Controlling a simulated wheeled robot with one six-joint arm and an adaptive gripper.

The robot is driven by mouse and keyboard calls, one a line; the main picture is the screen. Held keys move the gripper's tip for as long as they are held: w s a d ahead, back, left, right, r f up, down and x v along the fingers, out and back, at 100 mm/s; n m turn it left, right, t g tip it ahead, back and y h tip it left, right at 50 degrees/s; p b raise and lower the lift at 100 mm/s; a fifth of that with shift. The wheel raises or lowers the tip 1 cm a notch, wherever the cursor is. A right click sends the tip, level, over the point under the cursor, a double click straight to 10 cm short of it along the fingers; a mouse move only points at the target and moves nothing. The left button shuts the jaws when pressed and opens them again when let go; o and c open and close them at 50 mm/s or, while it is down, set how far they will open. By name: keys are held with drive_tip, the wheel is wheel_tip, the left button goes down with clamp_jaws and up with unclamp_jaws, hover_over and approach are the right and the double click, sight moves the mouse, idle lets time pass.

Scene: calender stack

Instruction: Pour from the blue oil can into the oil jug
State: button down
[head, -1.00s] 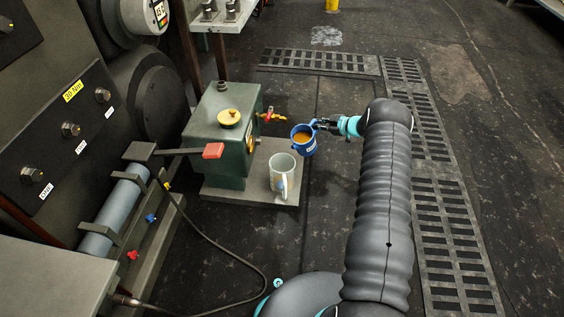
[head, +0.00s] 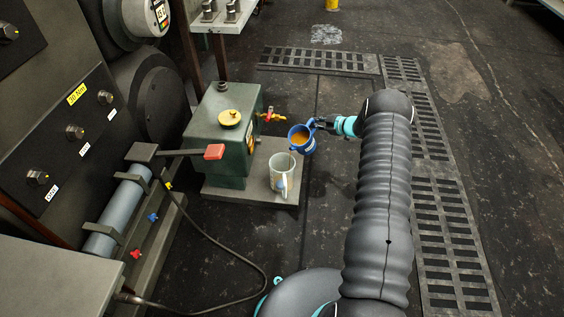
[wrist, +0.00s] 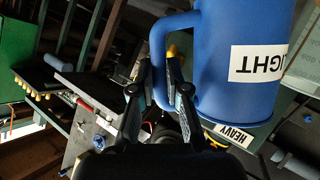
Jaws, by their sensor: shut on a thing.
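The blue oil can (head: 309,147) is held in the air by my gripper (head: 320,124), its open top showing amber oil (head: 300,138). It looks slightly tilted to the left, toward the jug. In the wrist view the can (wrist: 235,75) fills the upper right with a "LIGHT" label, and my gripper (wrist: 160,80) is shut on its handle. The oil jug (head: 282,175), pale with a handle in front, stands upright on a low grey plinth (head: 250,194). The can is right of and above the jug. No oil stream shows.
A green tank (head: 217,150) with a yellow cap, a red-ended lever (head: 214,152) and a small tap (head: 271,115) stands left of the jug. A machine with knobs fills the left. A hose (head: 235,256) runs along the floor. Floor right of the plinth is open, with grates (head: 455,240).

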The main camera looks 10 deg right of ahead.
sight(312, 121)
drive_tip(key=shift+s+a+r+n+t+h, duration=0.25)
drive_tip(key=shift+s+a+r, duration=0.2)
drive_tip(key=shift+r, duration=0.25)
drive_tip(key=shift+s+a+r+n+t+h, duration=0.15)
drive_tip(key=shift+s+a+r+n, duration=0.2)
drive_tip(key=shift+a+r, duration=0.25)
drive_tip(key=shift+d+r, duration=0.1)
drive_tip(key=shift+s+a+r+n+t+h+b, duration=0.25)
drive_tip(key=shift+s+a+r+n, duration=0.15)
drive_tip(key=shift+r, duration=0.2)
drive_tip(key=shift+s+a+r+n+t+h+b, duration=0.15)
drive_tip(key=shift+s+a+r+n+b, duration=0.2)
drive_tip(key=shift+r, duration=0.3)
drive_tip(key=shift+s+a+r+n+t+h+b, duration=0.25)
drive_tip(key=shift+a+r+n, duration=0.15)
drive_tip(key=shift+r, duration=0.2)
idle(1.0)
